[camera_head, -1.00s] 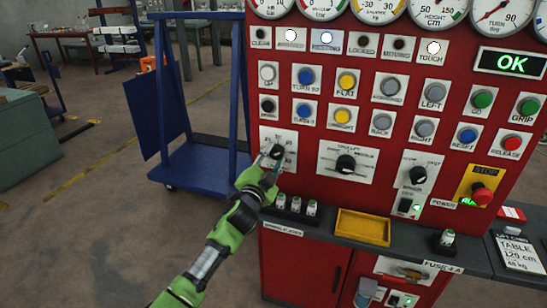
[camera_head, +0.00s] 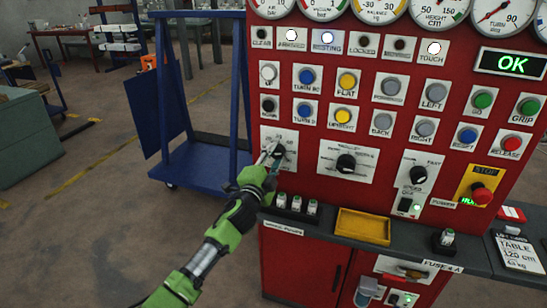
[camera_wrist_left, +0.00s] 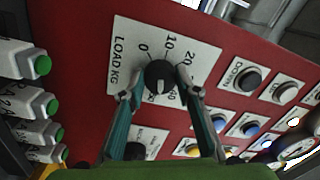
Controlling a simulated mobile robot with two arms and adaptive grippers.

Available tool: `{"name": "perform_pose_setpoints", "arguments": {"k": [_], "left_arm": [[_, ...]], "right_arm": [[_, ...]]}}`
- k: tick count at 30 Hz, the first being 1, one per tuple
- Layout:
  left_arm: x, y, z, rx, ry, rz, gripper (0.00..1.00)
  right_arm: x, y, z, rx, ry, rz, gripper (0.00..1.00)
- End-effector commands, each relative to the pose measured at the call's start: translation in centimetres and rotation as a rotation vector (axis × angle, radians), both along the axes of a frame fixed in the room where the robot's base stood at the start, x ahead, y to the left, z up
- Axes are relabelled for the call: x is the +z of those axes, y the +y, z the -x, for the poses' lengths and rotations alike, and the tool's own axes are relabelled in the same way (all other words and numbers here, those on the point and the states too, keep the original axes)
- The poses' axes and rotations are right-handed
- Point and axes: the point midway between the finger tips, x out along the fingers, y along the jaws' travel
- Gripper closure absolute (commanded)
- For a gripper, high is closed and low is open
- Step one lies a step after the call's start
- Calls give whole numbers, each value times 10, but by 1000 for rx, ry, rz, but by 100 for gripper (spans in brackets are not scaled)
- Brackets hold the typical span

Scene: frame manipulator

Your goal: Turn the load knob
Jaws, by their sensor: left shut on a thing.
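The load knob (camera_head: 278,150) is a round black knob on a white plate at the lower left of the red panel. In the left wrist view the knob (camera_wrist_left: 160,73) sits on the plate marked LOAD KG (camera_wrist_left: 121,62), with numbers around it. A pale mark on the knob points toward the bottom of that picture. My left gripper (camera_head: 270,156) is at the knob. In the wrist view its fingertips (camera_wrist_left: 160,84) lie on either side of the knob, shut on it. The fingers partly cover the plate and numbers. My right gripper is not in view.
Another black knob (camera_head: 346,163) sits to the right of the load knob. Rows of buttons are above. A dark ledge holds small green-topped fuses (camera_head: 296,204) and a yellow tray (camera_head: 363,226). A blue cart (camera_head: 200,165) stands left of the panel.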

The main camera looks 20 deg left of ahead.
Motion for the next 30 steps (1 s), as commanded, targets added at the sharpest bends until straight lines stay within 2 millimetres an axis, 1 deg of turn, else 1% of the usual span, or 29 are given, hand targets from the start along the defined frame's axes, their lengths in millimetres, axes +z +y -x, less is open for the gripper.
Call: {"name": "perform_pose_setpoints", "arguments": {"k": [4, 5, 6, 16, 20, 23, 26, 30], "left_arm": [[-1, 0, 0, -1, 2, 1, 91], [-1, 0, 0, -1, 2, 1, 62], [-1, 0, 0, -1, 2, 1, 53], [0, 0, 0, 0, 1, 2, 53], [-1, 0, 6, 0, 0, 2, 53], [-2, 1, 16, 0, 1, 1, 53], [-3, 0, 32, -2, 2, 1, 53], [-4, 1, 59, -2, 2, 1, 53]], "right_arm": [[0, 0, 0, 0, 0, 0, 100], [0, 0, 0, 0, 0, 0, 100], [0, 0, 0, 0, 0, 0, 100], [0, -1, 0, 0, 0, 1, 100], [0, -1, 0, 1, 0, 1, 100], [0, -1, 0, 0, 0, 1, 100], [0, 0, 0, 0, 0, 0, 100], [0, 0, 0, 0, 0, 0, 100]]}}
